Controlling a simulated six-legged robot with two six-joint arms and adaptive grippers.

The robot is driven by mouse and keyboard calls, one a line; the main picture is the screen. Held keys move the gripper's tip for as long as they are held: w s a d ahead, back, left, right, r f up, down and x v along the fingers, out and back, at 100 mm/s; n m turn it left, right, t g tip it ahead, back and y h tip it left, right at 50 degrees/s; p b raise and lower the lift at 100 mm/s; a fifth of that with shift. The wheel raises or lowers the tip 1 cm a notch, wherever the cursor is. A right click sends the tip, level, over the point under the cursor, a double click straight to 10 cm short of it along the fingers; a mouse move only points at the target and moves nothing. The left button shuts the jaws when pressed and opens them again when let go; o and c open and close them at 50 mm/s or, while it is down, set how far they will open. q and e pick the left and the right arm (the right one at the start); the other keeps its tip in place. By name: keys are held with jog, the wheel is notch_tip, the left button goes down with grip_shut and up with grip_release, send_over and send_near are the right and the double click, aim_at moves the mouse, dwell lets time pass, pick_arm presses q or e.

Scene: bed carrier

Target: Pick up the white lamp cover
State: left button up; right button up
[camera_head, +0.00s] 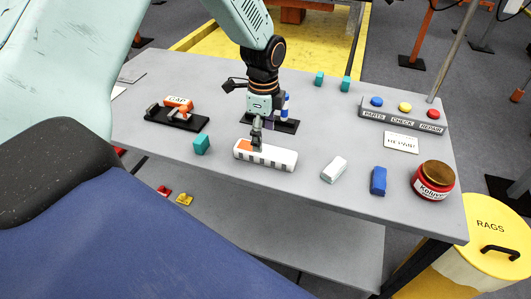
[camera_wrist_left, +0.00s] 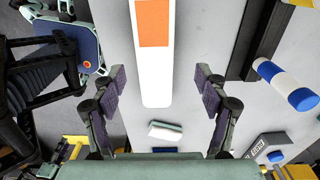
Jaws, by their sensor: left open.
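The white lamp cover (camera_head: 282,158) is a long white piece with an orange patch and dark stripes along its near side. It lies on the grey table in the head view. My left gripper (camera_head: 256,142) points down over its left half, by the orange patch. In the left wrist view the cover (camera_wrist_left: 154,85) lies between the two spread fingers of my left gripper (camera_wrist_left: 160,78). Gaps show on both sides, so the gripper looks open and empty. Fingertip height above the cover is hard to tell. My right gripper is not in view.
A white block (camera_head: 335,169), a blue block (camera_head: 378,181) and a red jar (camera_head: 433,182) stand to the right. A teal block (camera_head: 201,145) is close on the left. A blue-and-white cylinder (camera_head: 285,106) stands on a black base behind. A button panel (camera_head: 400,117) is at back right.

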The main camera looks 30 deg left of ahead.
aim_at(265, 150)
pick_arm(q)
jog(key=f, duration=0.4)
jog(key=shift+s+d+f, duration=0.25)
jog(key=shift+s+f, duration=0.1)
jog(key=shift+f, duration=0.05)
jog(key=shift+w+f, duration=0.15)
jog(key=shift+f, duration=0.25)
jog(key=shift+d+r, duration=0.15)
jog(key=shift+d, duration=0.15)
jog(key=shift+c, duration=0.6)
jog(key=shift+a, duration=0.3)
jog(key=c, duration=0.5)
jog(key=shift+d, duration=0.2)
jog(key=c, duration=0.4)
jog(key=shift+a, duration=0.1)
jog(key=shift+c, duration=1.1)
